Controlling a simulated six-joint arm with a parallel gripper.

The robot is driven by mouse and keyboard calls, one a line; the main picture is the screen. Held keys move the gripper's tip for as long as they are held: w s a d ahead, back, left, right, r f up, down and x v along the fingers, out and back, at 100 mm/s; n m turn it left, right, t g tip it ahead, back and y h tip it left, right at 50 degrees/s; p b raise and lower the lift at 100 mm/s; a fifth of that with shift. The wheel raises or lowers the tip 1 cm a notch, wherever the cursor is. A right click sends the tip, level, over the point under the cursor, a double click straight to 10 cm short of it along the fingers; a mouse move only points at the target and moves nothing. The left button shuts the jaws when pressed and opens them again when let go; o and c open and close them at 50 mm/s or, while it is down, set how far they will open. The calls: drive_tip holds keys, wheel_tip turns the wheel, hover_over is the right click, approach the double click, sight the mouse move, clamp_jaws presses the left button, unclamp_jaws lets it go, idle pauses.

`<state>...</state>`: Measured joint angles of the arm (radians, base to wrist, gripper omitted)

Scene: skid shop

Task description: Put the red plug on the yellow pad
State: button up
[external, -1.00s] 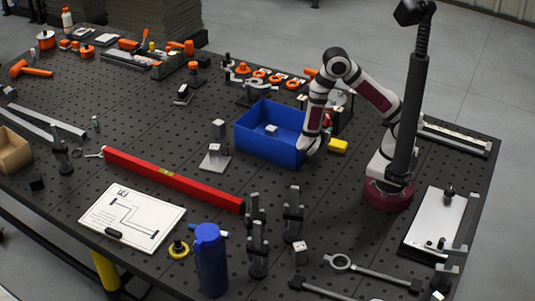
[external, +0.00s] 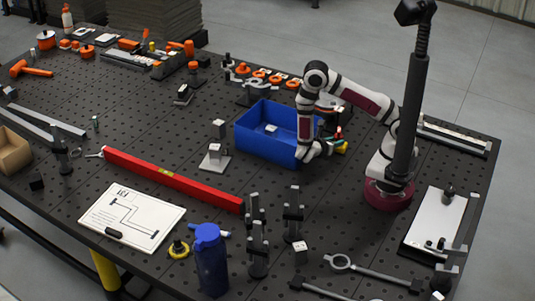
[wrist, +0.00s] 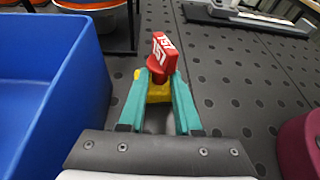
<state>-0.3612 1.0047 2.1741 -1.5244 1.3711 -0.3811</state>
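The red plug (wrist: 162,57), with white lettering on its head, shows in the wrist view at the tips of my teal fingers. My gripper (wrist: 160,84) appears shut on its lower part, which the fingers partly hide. The yellow pad (wrist: 157,94) shows below the plug, between and just beyond the fingers. I cannot tell whether the plug touches it. In the external view, my gripper (external: 334,142) is low beside the right wall of the blue bin, and the yellow pad (external: 343,148) is mostly hidden behind it.
The blue bin (wrist: 50,75) stands close on the left of my gripper. A rack with orange rings (external: 262,75) is behind it. A metal rail part (wrist: 245,17) lies at the far right. The perforated table right of the pad is clear.

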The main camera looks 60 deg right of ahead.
drive_tip(key=shift+o, duration=1.4)
drive_tip(key=shift+r, duration=0.2)
drive_tip(key=s+r+v, duration=0.1)
drive_tip(key=v, duration=1.1)
drive_tip(key=s+a+r+m+y, duration=0.1)
drive_tip(key=s+r+m+y, duration=0.5)
drive_tip(key=m, duration=0.5)
drive_tip(key=s+a+r+m+t+y, duration=0.1)
drive_tip(key=s+a+r+m+y, duration=0.1)
drive_tip(key=s+r+m+y, duration=0.4)
drive_tip(key=r+m+y, duration=0.1)
drive_tip(key=m+y, duration=0.2)
drive_tip(key=m, duration=0.3)
drive_tip(key=shift+s, duration=0.2)
